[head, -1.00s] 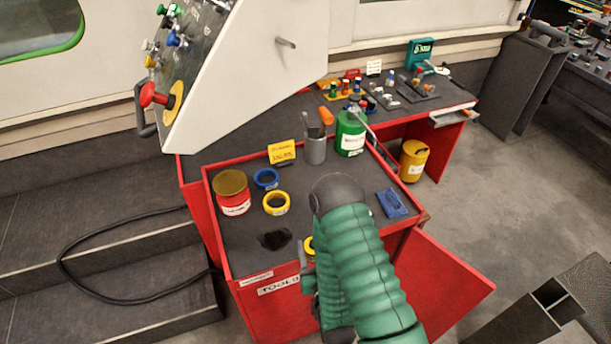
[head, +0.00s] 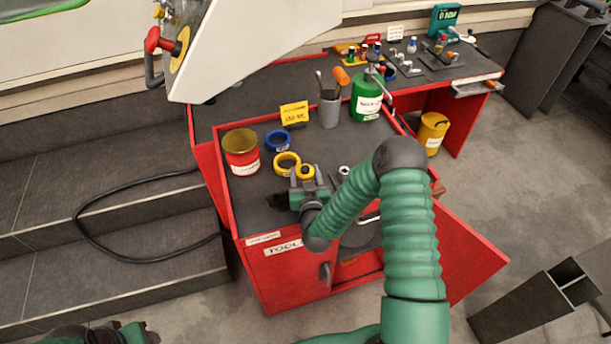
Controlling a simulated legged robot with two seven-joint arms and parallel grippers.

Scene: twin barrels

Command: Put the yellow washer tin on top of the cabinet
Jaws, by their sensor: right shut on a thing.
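The yellow washer tin (head: 305,170) is a small yellow can with a dark centre on its lid. My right gripper (head: 304,184) is shut on it, over the front part of the cabinet top. I cannot tell whether the tin touches the surface. The cabinet (head: 258,212) is red with a dark top and a TOOLS label, and its door (head: 456,252) stands open at the right. Green and dark parts of mine, perhaps my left gripper (head: 122,334), show at the bottom left edge; its jaws cannot be made out.
A grey cup (head: 330,112) and a green canister (head: 366,100) stand at the back. A yellow bucket (head: 432,128) is on the floor.

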